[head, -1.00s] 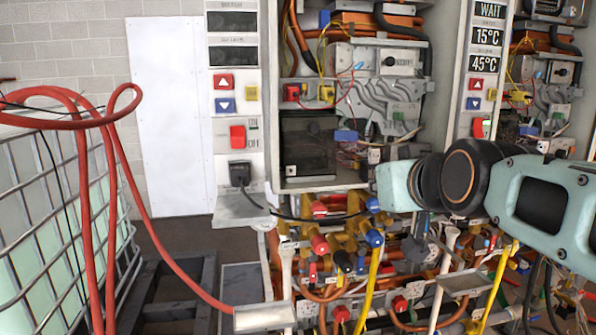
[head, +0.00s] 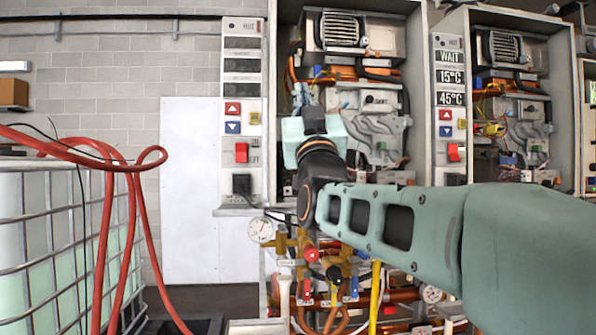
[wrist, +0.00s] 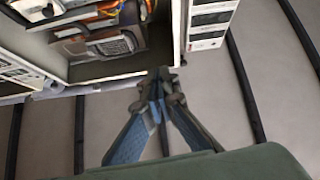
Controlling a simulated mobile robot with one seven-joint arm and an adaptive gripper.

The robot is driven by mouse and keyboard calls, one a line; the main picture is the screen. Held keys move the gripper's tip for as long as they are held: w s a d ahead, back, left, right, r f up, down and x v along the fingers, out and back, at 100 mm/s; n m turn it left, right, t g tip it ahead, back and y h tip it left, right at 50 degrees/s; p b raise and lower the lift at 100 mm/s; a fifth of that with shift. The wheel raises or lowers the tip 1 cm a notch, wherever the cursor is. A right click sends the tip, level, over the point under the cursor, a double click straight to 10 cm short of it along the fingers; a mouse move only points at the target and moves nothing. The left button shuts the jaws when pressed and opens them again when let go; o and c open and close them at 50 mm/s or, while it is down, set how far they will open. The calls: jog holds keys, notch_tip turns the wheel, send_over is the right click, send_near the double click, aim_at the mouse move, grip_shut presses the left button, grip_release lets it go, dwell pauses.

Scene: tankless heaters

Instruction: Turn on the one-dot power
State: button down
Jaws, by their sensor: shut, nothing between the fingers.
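The left heater's control panel (head: 243,60) has dark, blank displays. Its red power switch (head: 241,152) sits low on the panel, below the red and blue arrow buttons; the ON/OFF lettering beside it is too small to read. A second red switch (head: 453,152) is on the right heater's panel, whose displays are lit with WAIT, 15°C and 45°C. The dots that mark the heaters cannot be made out. My gripper (wrist: 158,78) is shut and empty in the wrist view, apart from the switches. In the head view my arm's end is in front of the left heater's open cabinet, right of its panel.
The open cabinet (head: 414,90) holds exposed pipes and wires. Below are brass valves and a gauge (head: 261,229). A caged tank (head: 40,245) with red hoses (head: 138,215) stands at the left. The white wall board (head: 190,190) left of the panel is clear.

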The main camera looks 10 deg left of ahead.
jog(key=a+f+m+g+b, duration=0.1)
jog(key=a+f+m+b, duration=0.1)
jog(key=a+f+m, duration=0.4)
jog(key=s+a+f+m+g+h+b, duration=0.1)
jog(key=a+f+m, duration=0.5)
jog(key=f+m, duration=0.5)
jog(key=m, duration=0.2)
jog(key=shift+s+a+f+m+b, duration=0.25)
jog(key=shift+f+m+b, duration=0.05)
jog(key=shift+f+b, duration=0.05)
jog(key=shift+r, duration=0.15)
